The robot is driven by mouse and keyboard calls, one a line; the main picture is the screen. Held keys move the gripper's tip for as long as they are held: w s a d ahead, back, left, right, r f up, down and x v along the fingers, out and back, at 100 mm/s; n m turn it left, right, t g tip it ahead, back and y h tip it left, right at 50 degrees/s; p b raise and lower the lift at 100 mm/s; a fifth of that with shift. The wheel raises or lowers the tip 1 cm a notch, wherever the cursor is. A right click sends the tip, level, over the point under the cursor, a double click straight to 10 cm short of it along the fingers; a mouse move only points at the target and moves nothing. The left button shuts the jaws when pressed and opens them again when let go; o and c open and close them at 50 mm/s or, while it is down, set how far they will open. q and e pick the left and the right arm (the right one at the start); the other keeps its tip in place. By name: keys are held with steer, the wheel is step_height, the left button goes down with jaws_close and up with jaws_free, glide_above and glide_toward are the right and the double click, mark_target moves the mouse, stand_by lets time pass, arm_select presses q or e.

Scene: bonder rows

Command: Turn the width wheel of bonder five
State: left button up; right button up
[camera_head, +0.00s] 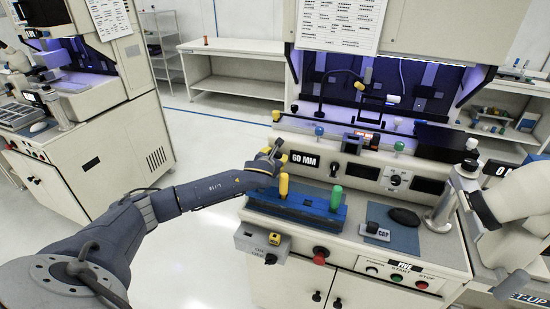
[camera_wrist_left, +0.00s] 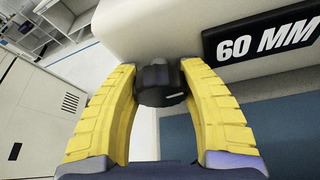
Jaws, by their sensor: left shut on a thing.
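Bonder five (camera_head: 452,258) is the cream machine in front of me, with a FIVE label low on its front. Its width wheel (camera_wrist_left: 160,84) is a dark knob on the left end of the cream housing, beside the 60 MM display (camera_wrist_left: 265,42). The display also shows in the head view (camera_head: 303,158). My left gripper (camera_head: 268,159) reaches the housing's left end. In the left wrist view its yellow fingers (camera_wrist_left: 158,72) are on either side of the wheel, shut on it. In the head view the gripper mostly hides the wheel. My right gripper is not in view.
A blue fixture (camera_head: 298,205) with yellow and green handles stands just below the gripper. A white microscope (camera_head: 490,195) stands at the right. Open floor lies left of the machine.

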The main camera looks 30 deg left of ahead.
arm_select(q)
steer(key=shift+f, duration=0.1)
stand_by(0.3)
steer(key=n+h, duration=0.2)
steer(key=n, duration=0.1)
steer(key=shift+n+t+h, duration=0.3)
steer(key=shift+n+h, duration=0.2)
steer(key=shift+n, duration=0.3)
steer(key=shift+f, duration=0.1)
stand_by(0.3)
steer(key=o, duration=1)
steer(key=v, duration=1.2)
steer(key=shift+s+a, duration=0.1)
